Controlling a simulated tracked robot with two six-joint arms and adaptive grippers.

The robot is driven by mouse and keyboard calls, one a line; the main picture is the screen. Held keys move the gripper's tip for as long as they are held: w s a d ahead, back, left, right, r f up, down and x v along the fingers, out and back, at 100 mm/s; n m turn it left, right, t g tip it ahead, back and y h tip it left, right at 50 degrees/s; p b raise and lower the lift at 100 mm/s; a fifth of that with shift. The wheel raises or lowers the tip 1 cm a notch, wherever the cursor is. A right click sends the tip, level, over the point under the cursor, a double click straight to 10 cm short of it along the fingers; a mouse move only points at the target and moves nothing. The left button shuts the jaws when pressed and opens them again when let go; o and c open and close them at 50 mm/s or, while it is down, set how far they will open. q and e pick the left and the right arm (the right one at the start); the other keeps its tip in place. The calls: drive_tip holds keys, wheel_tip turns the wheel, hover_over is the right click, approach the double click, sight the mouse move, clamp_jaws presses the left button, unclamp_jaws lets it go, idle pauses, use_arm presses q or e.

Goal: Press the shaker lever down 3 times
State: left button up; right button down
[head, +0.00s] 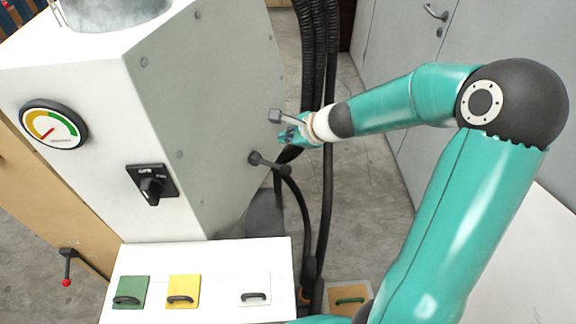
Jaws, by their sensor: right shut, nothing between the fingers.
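A white machine cabinet (200,90) fills the left and middle of the head view. A short black lever (270,163) with a round dark end sticks out of its right side panel; it looks like the shaker lever. My right gripper (284,134) is shut and empty. It appears just above the lever in the picture, with a small gap between them; the depth between them is hard to judge. A small grey block on a thin rod shows beside the gripper. My left gripper is not in view.
Thick black hoses (325,60) hang behind my right gripper. A round gauge (53,125) and a rotary switch (152,185) are on the cabinet front. Below is a white box (215,262) with green, yellow and white handled panels. A red-tipped lever (67,280) is at lower left.

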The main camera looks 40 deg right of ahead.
sight(288, 170)
wheel_tip(288, 170, down, 8)
drive_tip(key=b, duration=0.7)
drive_tip(key=shift+s, duration=0.1)
idle(1.0)
drive_tip(key=shift+f+b, duration=0.3)
drive_tip(key=shift+b, duration=0.3)
drive_tip(key=shift+f+b, duration=2.05)
idle(1.5)
idle(0.6)
drive_tip(key=shift+r+p, duration=2.35)
drive_tip(key=shift+r, duration=0.15)
